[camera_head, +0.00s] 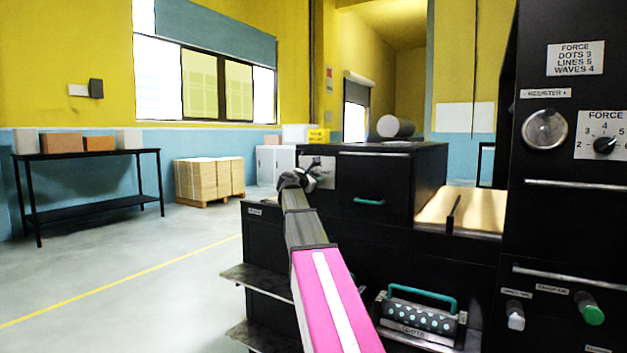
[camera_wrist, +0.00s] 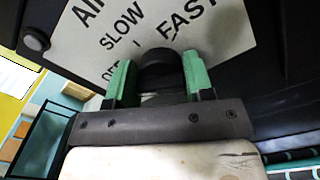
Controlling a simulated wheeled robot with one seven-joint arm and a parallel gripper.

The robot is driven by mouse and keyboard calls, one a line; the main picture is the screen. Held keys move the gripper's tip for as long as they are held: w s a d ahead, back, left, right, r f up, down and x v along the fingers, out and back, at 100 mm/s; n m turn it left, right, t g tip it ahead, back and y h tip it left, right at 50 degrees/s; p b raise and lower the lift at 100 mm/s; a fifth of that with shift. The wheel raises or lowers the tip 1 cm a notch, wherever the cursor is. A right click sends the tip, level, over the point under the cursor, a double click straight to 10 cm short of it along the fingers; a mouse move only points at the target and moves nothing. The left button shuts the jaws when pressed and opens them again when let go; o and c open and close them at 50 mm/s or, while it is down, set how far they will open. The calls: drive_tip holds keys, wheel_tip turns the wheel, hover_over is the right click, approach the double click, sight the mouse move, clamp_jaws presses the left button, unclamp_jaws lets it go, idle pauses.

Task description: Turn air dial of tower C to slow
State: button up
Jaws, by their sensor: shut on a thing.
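The air dial (camera_wrist: 160,66) is a black knob on a white plate (camera_wrist: 200,38) marked AIR, OFF, SLOW and FAST, which looks tilted in the wrist view. My gripper (camera_wrist: 160,80) has its two green fingers on either side of the knob and is shut on it. The dial's pointer is not visible, so I cannot tell its setting. In the head view my gripper (camera_head: 298,180) is at the left front of a black cabinet (camera_head: 390,165), by a small pale plate (camera_head: 322,166). The knob is hidden there, and no tower letter is readable.
A black panel with a FORCE dial (camera_head: 604,145) and a round register knob (camera_head: 545,129) stands at the right. A dotted roller (camera_head: 420,316) with a teal handle sits low in front. A black table (camera_head: 85,155) and stacked cartons (camera_head: 210,178) stand left, beyond open floor.

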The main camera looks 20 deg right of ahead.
drive_tip(key=m, duration=0.5)
drive_tip(key=shift+s+f+m, duration=0.1)
drive_tip(key=shift+s+m, duration=0.05)
drive_tip(key=shift+m, duration=0.25)
drive_tip(key=m, duration=0.5)
drive_tip(key=shift+d+f+m, duration=0.1)
drive_tip(key=shift+f+m, duration=0.1)
drive_tip(key=shift+m, duration=0.2)
drive_tip(key=o, duration=0.9)
drive_tip(key=v, duration=1)
drive_tip(key=shift+s+a, duration=0.3)
